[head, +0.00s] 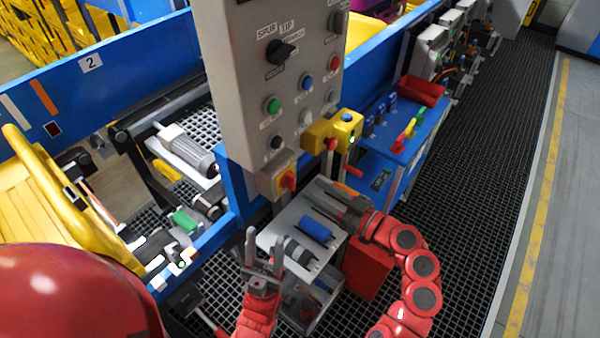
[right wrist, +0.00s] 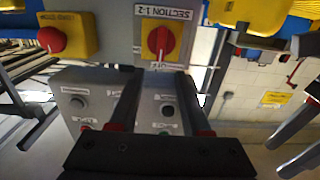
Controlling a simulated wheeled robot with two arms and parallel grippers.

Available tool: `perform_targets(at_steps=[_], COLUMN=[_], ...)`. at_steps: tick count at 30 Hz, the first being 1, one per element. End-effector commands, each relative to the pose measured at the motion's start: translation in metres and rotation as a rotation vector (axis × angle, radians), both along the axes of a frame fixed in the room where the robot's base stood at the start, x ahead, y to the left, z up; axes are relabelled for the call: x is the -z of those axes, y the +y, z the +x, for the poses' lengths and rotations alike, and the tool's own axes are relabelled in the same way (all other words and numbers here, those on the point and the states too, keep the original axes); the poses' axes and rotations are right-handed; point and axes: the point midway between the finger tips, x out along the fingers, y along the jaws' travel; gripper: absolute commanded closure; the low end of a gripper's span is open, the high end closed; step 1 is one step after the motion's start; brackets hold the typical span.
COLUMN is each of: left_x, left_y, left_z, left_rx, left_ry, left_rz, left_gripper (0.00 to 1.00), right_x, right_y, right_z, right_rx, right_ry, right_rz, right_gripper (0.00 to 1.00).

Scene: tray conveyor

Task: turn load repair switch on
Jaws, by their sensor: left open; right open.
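A red rotary switch on a yellow plate (head: 287,181) sits at the bottom of the grey control panel (head: 222,75) in the head view. It also shows in the right wrist view (right wrist: 159,41), with a label that seems to read SECTION 1-2. I cannot read any load repair label, so I cannot tell whether this is that switch. My right gripper (head: 328,192) is open and empty, just right of the rotary switch and apart from it. In the right wrist view its fingers (right wrist: 158,110) point towards the switch. My left gripper (head: 263,265) is open and empty, low in front of the panel.
A yellow box with a red button (head: 345,130) juts out beside the panel's lower right. Below my right gripper is a grey trolley with a blue cylinder (head: 316,229). The blue conveyor frame (head: 120,60) runs behind. The grated floor at right is clear.

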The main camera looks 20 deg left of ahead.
Motion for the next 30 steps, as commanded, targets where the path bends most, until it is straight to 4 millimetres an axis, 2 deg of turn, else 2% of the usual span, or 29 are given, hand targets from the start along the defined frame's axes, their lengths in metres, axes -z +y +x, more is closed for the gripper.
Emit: perform_targets(at_steps=[1, 3, 9, 21, 29, 30], left_x=[-0.01, -0.015, -0.022, -0.023, -0.023, -0.023], left_y=[0.0, 0.0, 0.0, 0.0, 0.0, 0.0], left_z=[0.0, 0.0, 0.0, 0.0, 0.0, 0.0], left_rx=[0.0, 0.0, 0.0, 0.0, 0.0, 0.0], left_ry=[0.0, 0.0, 0.0, 0.0, 0.0, 0.0], left_rz=[0.0, 0.0, 0.0, 0.0, 0.0, 0.0], left_gripper=[0.5, 0.5, 0.5, 0.5, 0.5, 0.5], right_x=[-0.005, -0.006, -0.002, 0.0, 0.0, 0.0], right_y=[0.013, 0.025, 0.048, 0.055, 0.055, 0.055], right_z=[0.002, 0.008, 0.017, 0.02, 0.02, 0.02], right_rx=[-0.009, -0.006, -0.001, -0.001, 0.0, 0.0], right_ry=[0.002, -0.001, 0.0, 0.0, 0.0, 0.0], right_rz=[0.0, 0.001, 0.001, 0.0, 0.0, 0.0], right_gripper=[0.53, 0.53, 0.53, 0.53, 0.99, 1.0])
